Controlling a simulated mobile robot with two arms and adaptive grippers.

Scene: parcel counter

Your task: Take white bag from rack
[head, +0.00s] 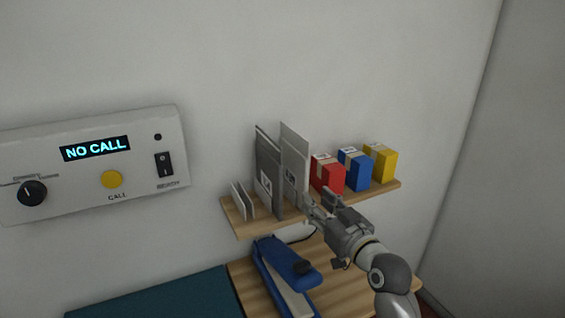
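A wooden rack shelf (240,231) on the wall holds several flat bags standing upright at its left and middle. The palest tall one, a white or light grey bag (295,155), stands rightmost among them. A darker grey bag (268,168) with a label is just left of it. Two small thin pale ones (242,200) stand at the left end. My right gripper (321,199) is at the shelf's front, close to the lower right edge of the pale bag. Its fingers look spread with a gap; whether one touches the bag is unclear. My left gripper is out of view.
Red (328,177), blue (355,171) and yellow (381,164) boxes stand on the shelf right of the bags. Below is a wooden counter (345,285) with a blue stapler-like tool (285,268) and a partly hidden white item (296,233). A call panel (95,165) is at left.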

